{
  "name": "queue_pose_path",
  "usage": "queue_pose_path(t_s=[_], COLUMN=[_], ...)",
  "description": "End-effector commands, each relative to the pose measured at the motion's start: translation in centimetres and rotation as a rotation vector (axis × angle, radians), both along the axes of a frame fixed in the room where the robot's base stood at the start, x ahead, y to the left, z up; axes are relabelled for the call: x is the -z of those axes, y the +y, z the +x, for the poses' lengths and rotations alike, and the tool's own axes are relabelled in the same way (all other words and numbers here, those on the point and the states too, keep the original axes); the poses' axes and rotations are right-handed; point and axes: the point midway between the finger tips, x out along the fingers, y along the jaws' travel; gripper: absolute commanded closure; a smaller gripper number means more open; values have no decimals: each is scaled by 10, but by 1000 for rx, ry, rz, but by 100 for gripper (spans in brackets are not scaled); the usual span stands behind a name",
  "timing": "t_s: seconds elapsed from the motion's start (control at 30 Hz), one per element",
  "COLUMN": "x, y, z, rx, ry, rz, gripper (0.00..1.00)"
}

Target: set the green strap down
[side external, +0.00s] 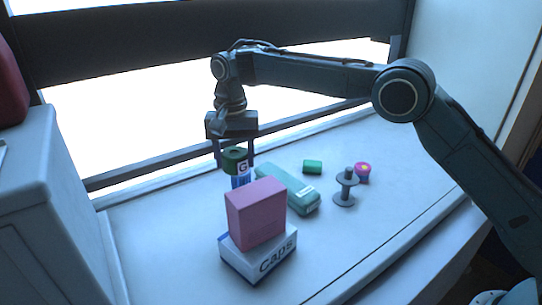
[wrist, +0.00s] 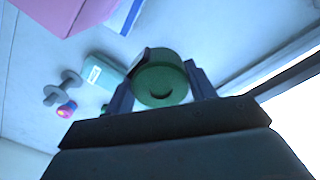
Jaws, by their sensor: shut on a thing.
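In the wrist view the round face of the green strap (wrist: 161,84) shows between the fingertips (wrist: 160,76). A blue-and-white thing (side external: 240,182) shows just below the strap in the side view, partly hidden by the pink box. I cannot tell whether the strap touches it.
A pink box (side external: 256,213) sits on a white "Caps" box (side external: 258,262) in front. A teal case (side external: 288,190), a small green cylinder (side external: 312,167), a grey spool (side external: 346,187) and a pink-purple item (side external: 362,173) lie to the right. The counter's left front is clear.

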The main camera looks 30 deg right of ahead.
Motion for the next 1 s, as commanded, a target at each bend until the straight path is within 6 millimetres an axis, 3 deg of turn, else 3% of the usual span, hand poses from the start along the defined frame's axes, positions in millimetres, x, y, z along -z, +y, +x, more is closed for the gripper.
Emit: queue_pose_path(t_s=[0.3, 0.6, 1.0], x=[28, 55, 76], y=[42, 78, 101], z=[16, 20, 16], rx=[-133, -254, -340], ry=[-1, -1, -1], rz=[0, 0, 0], gripper=[69, 69, 69])
